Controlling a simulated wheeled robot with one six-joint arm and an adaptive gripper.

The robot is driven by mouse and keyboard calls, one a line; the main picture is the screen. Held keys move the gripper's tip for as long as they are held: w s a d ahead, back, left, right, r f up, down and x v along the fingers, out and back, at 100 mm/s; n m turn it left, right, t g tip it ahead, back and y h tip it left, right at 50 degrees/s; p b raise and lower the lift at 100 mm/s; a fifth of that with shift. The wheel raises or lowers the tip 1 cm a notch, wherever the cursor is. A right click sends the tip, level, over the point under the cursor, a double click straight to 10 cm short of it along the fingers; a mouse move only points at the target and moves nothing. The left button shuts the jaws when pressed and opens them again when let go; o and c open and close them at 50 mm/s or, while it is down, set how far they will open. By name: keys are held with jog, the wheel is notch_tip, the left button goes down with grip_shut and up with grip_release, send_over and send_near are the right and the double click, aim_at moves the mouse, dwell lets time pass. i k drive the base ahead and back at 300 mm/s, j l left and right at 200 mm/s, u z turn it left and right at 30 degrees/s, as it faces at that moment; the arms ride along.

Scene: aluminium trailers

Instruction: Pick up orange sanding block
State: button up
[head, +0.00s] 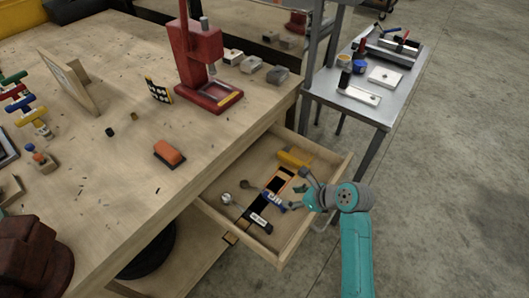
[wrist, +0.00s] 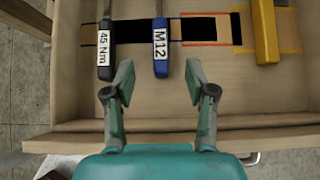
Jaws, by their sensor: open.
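The orange sanding block (head: 169,152) lies on the wooden workbench (head: 125,180), near its front edge, and has a dark underside. My gripper (head: 300,203) is over the open drawer (head: 325,200), to the right of the block and apart from it. In the wrist view my gripper (wrist: 162,85) has its two fingers spread with nothing between them. The block does not show in the wrist view.
The drawer holds a blue M12 tool (wrist: 161,45), a black 45 Nm tool (wrist: 106,50) and a yellow tool (wrist: 265,30). A red press (head: 198,55) stands behind the block. Bench around the block is mostly clear. A metal cart (head: 370,85) stands at right.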

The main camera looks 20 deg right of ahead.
aim_at(165, 153)
jog(key=j, duration=0.6)
jog(key=i+j, duration=0.15)
jog(key=j, duration=0.5)
